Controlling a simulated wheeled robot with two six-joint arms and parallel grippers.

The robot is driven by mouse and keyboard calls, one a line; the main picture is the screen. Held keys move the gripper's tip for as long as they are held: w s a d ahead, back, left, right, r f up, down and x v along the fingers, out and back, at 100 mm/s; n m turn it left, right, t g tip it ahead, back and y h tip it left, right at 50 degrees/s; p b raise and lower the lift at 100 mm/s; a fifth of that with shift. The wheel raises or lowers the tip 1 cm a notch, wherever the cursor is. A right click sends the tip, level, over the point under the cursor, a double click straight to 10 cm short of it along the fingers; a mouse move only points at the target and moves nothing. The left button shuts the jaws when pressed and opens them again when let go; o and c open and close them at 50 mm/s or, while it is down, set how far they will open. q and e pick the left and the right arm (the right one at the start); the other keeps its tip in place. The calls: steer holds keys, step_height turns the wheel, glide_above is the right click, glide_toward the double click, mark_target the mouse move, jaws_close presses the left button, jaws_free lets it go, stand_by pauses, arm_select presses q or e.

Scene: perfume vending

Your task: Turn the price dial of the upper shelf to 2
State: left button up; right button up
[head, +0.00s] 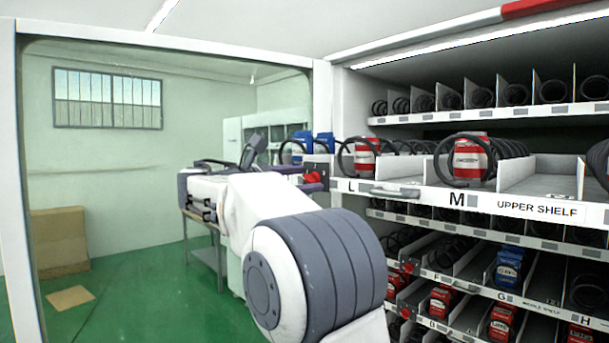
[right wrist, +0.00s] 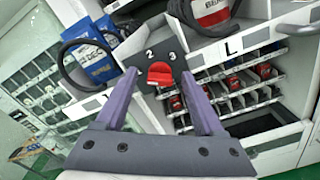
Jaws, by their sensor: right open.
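The price dial (right wrist: 160,72) is a red knob on a dark grey plate, with the digits 2 and 3 showing above it in the right wrist view. In the head view the red dial (head: 313,178) shows at the left end of the upper shelf (head: 480,203). My right gripper (right wrist: 159,75) is open, its two purple fingers on either side of the dial with gaps showing. I cannot tell how deep the fingertips reach or which digit the dial points at. My left gripper is not in view.
Lower shelves (head: 480,283) hold more bottles. A glass pane and a green floor (head: 140,290) lie to the left.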

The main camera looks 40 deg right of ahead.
steer(key=shift+d, duration=0.25)
jaws_close()
